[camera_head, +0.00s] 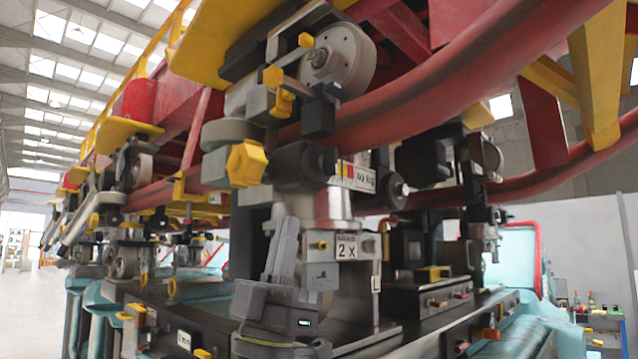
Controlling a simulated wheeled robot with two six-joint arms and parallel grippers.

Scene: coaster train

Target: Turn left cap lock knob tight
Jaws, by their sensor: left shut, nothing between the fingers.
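My left gripper (286,232) is grey and points upward from the lower middle, its fingers shut with nothing between them. It stands in front of a metal cylinder unit with a "2 X" label plate (346,247). A large yellow faceted knob (246,163) sits above and left of the fingertips, apart from them. Smaller yellow knobs (283,103) are higher on the wheel assembly. A small yellow piece (320,245) is just right of the fingers. I cannot tell which of these is the left cap lock knob. My right gripper is not in view.
A red tubular rail (420,85) crosses overhead, with a grey wheel (342,60) against it. A black block with a "40 kg" scale plate (356,177) is above right of my gripper. A dark machine bed (425,333) lies below. Open hall shows at far left.

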